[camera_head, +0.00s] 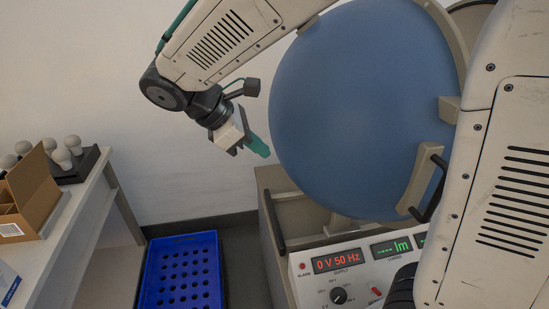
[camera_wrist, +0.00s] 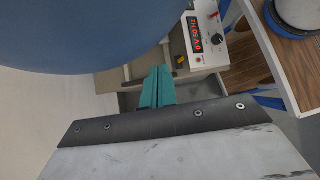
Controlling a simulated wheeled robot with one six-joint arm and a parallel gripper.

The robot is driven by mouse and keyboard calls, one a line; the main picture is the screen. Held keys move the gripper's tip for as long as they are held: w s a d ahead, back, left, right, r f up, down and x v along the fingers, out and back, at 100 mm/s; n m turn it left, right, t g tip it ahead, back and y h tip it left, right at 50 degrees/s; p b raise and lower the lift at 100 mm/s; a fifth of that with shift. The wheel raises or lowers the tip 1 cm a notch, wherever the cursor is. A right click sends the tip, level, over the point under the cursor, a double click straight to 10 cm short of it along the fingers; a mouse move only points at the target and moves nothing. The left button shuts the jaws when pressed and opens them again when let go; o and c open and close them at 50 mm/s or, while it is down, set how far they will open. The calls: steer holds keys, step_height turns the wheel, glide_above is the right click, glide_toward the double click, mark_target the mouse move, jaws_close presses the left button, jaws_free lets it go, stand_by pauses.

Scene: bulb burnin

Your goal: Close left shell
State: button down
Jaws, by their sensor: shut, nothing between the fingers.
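The left shell (camera_head: 350,110) is a large blue rounded dome with a beige rim, standing above the beige cabinet of the test machine. A black handle (camera_head: 430,188) sits on the rim at its lower right. In the wrist view the shell (camera_wrist: 90,30) fills the upper left. My gripper (camera_head: 260,148) has teal fingers, shut and empty, just left of the shell; a small gap or light contact cannot be told apart. In the wrist view its fingers (camera_wrist: 157,88) lie together below the shell's edge. The right shell cannot be made out; my arm hides much of the right side.
The control panel (camera_head: 350,262) shows "0 V 50 Hz" at the front of the machine. A blue perforated crate (camera_head: 182,272) stands on the floor. At left, a white table (camera_head: 85,215) bears a cardboard box (camera_head: 30,190) and several bulbs (camera_head: 62,157).

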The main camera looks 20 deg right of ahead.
steer(key=w+a+f+n+t+h, duration=0.1)
steer(key=w+a+f+n+h, duration=0.1)
steer(key=w+a+n, duration=0.3)
steer(key=m, duration=0.1)
glide_toward(287, 163)
steer(key=a+f+x, duration=0.1)
steer(key=x, duration=0.4)
steer(key=shift+d+r, duration=0.3)
steer(key=shift+d, duration=0.45)
